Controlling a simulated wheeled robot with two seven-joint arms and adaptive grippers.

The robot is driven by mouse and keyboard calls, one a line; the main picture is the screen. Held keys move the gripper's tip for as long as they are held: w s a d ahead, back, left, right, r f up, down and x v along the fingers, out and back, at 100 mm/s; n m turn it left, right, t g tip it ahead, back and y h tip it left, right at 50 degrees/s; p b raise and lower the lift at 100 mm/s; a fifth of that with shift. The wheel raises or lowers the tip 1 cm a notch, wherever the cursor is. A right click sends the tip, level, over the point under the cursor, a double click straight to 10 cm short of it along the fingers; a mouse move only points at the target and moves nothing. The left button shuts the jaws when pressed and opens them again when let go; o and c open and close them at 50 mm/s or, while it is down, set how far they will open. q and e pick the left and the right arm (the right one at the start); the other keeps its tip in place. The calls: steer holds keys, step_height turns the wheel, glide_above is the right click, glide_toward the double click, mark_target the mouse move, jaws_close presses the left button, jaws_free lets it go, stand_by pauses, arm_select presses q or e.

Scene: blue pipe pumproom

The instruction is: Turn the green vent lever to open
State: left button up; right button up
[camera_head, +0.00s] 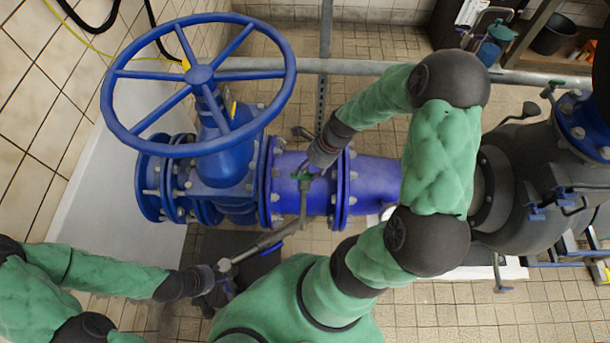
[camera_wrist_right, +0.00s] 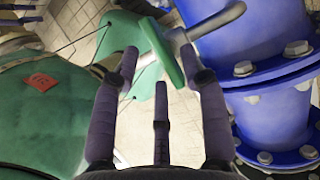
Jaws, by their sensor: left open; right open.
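The green vent lever (camera_wrist_right: 163,55) is a flat green bar on a thin grey pipe (camera_wrist_right: 215,20) beside the blue pipe in the right wrist view. In the head view only a small green bit of the lever (camera_head: 305,177) shows beside my right gripper (camera_head: 308,168). In the right wrist view my right gripper (camera_wrist_right: 160,62) is open, with the lever in front of and between its fingertips. I cannot tell if they touch it. My left gripper (camera_head: 214,288) is open at the lower left, close to the lower end of the thin grey pipe.
A large blue handwheel (camera_head: 200,75) stands above the blue flanged pipe (camera_head: 375,185) at the left. A dark grey pump housing (camera_head: 525,185) is at the right. A horizontal grey rail (camera_head: 370,67) runs behind. Tiled floor (camera_head: 470,320) is free at the lower right.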

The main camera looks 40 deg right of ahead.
mark_target(304, 178)
steer(key=shift+b+x, duration=0.4)
steer(key=shift+x, duration=0.9)
steer(key=shift+c, duration=0.3)
jaws_close()
